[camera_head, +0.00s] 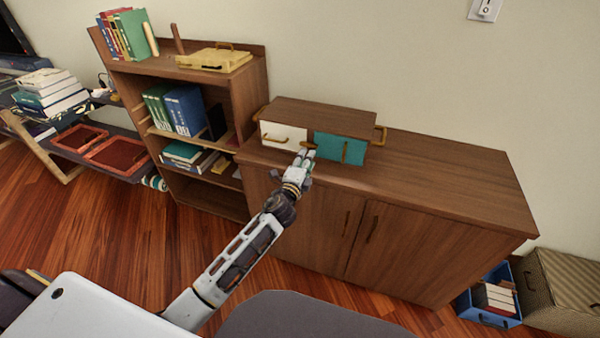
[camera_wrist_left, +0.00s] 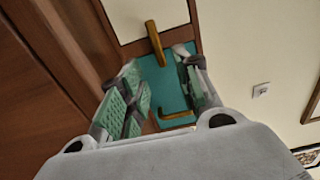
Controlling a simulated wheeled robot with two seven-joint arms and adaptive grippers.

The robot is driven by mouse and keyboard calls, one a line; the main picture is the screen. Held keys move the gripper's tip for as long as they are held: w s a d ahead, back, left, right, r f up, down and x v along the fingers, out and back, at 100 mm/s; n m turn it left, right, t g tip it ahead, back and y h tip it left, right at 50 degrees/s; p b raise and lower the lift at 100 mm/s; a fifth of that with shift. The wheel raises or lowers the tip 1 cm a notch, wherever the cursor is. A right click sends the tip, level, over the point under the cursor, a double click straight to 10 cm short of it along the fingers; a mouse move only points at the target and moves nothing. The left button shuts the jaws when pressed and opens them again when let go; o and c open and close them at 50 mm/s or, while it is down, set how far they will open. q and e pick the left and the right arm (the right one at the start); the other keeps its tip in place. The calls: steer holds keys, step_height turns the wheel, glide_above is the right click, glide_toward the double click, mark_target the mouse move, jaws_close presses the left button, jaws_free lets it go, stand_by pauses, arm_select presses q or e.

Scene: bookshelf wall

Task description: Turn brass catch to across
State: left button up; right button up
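The brass catch (camera_wrist_left: 155,42) sits on the wooden strip between the white door (camera_head: 284,136) and the teal door (camera_head: 340,149) of a small wooden box. In the left wrist view it is a bar crossing that strip, one end over the white panel (camera_wrist_left: 140,15), the other over the teal panel (camera_wrist_left: 165,88). In the head view the catch (camera_head: 308,145) shows small, just above my fingertips. My left gripper (camera_head: 305,156) is open in front of it. In the wrist view its fingertips (camera_wrist_left: 156,60) stand either side of the catch, with gaps visible. My right gripper is out of view.
The small box (camera_head: 325,115) stands on a wooden cabinet (camera_head: 450,182) with clear top to the right. Brass handles (camera_head: 274,139) stick out from both doors. A bookshelf (camera_head: 250,95) stands left. A blue crate of books (camera_head: 487,318) is on the floor right.

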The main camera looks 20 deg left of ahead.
arm_select(q)
steer(key=shift+s, duration=2.95)
